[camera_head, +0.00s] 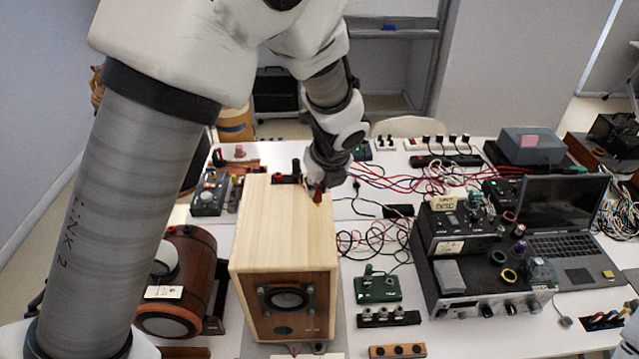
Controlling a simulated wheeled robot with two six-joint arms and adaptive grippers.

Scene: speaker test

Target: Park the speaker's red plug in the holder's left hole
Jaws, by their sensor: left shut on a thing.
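The speaker (285,240) is a pale wooden box with a round dark driver on its front, standing left of the table's middle. My left gripper (320,182) is above the right rear part of the speaker's top, pointing down. It is shut on the red plug (318,194), which shows below the fingertips; whether it touches the speaker I cannot tell. A red terminal (277,178) and a black one show at the speaker's back edge. A wooden strip with dark holes (397,351) at the front edge looks like the holder. My right gripper is not in view.
A dark round-fronted wooden device (178,285) stands left of the speaker. A green box (378,289) and a black strip (388,317) lie right of it. Black instruments (470,265) and a laptop (565,215) fill the right. Loose cables (400,180) cross the back.

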